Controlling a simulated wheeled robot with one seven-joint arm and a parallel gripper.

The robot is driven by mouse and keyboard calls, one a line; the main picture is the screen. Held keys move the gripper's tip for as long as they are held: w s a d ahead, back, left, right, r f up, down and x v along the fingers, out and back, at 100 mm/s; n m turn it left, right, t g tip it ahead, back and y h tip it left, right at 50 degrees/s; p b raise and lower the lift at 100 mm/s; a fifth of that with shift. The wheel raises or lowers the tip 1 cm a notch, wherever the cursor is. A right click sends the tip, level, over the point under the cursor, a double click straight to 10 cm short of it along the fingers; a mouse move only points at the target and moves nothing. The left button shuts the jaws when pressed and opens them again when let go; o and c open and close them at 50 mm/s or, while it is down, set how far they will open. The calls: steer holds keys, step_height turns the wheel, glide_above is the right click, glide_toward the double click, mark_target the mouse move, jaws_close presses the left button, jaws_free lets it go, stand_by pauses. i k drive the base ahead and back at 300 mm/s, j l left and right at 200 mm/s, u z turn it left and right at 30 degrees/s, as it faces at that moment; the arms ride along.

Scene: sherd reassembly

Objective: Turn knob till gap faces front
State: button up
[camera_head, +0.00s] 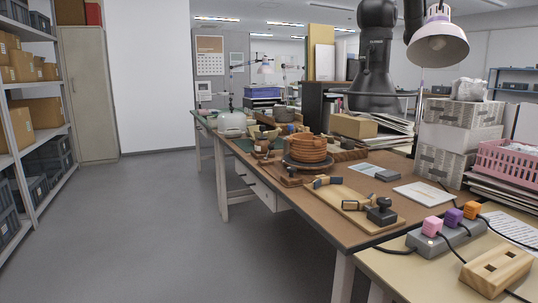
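A reddish-brown ribbed pot (308,149) stands on a dark round plate (300,165) near the middle of the long workbench. Its gap cannot be made out at this size. A black knob-like piece (381,212) stands at the right end of a pale wooden board (352,204) near the bench's front edge. I cannot tell whether this is the knob that turns the pot. Small dark and tan pieces (327,181) lie at the board's far end. My gripper is not in view.
The workbench (388,168) has some bare top right of the pot. A white lamp (438,42) overhangs its right side. Stacked boxes (462,136) and a pink basket (505,159) stand at right. A power strip (447,237) lies nearer. The grey floor (160,230) is clear at left.

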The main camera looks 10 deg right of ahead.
mark_target(290, 169)
steer(key=i+j, duration=0.35)
steer(key=i, duration=0.2)
steer(key=i+j, duration=0.35)
steer(key=i, duration=0.15)
steer(key=i+j, duration=0.35)
steer(key=i, duration=0.2)
steer(key=i+j, duration=0.3)
steer(key=i, duration=0.25)
